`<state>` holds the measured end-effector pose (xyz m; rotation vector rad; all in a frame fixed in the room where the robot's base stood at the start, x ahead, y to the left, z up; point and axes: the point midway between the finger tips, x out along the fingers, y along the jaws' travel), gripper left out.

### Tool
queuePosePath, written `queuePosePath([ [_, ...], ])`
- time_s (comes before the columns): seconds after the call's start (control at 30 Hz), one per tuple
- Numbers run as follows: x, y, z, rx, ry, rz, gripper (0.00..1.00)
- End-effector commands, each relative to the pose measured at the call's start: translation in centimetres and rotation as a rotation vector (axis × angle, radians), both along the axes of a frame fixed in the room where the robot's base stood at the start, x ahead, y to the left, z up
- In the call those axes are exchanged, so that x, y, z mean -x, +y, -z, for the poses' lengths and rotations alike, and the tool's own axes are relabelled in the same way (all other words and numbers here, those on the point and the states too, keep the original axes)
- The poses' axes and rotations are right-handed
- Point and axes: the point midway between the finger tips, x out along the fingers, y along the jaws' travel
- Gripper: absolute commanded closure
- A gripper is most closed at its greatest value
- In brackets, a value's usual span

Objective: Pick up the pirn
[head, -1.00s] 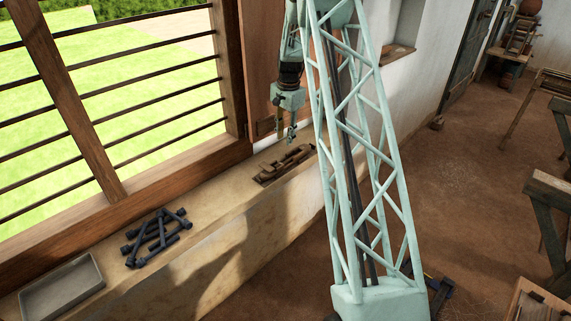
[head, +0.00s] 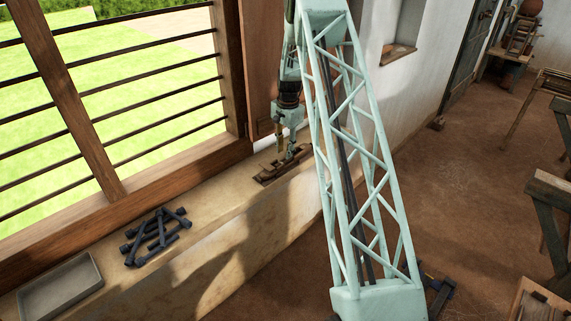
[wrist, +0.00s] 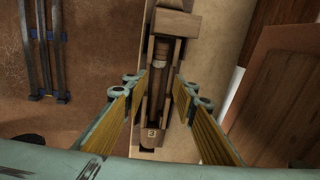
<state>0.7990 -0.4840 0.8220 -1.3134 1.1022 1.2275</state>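A brown wooden shuttle (head: 274,175) lies on the plaster window ledge below my gripper. In the wrist view it is a long wooden body (wrist: 172,24) with an open slot. A round brown stick, which looks like the pirn (wrist: 159,76), lies in that slot. My gripper (head: 286,155) points down just above the shuttle. In the wrist view its two yellow-padded fingers (wrist: 157,92) stand wide apart, one on each side of the slot, with nothing gripped. I cannot tell how far above the pirn the fingertips are.
A heap of dark blue rods (head: 155,237) lies on the ledge to the left. A shallow grey tray (head: 98,268) sits at the ledge's left end. The barred window frame (head: 160,176) runs close behind the ledge. Bare ledge lies between the rods and the shuttle.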

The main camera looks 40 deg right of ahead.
Motion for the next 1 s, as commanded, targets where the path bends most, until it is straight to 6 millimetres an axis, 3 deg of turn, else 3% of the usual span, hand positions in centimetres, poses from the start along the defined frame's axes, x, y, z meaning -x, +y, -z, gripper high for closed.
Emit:
queuePosePath([
  [0.53,0.0,0.0,0.7,0.000,0.000,0.000,0.74],
  [1.0,0.1,-0.1,5.0,-0.001,0.001,0.000,0.74],
])
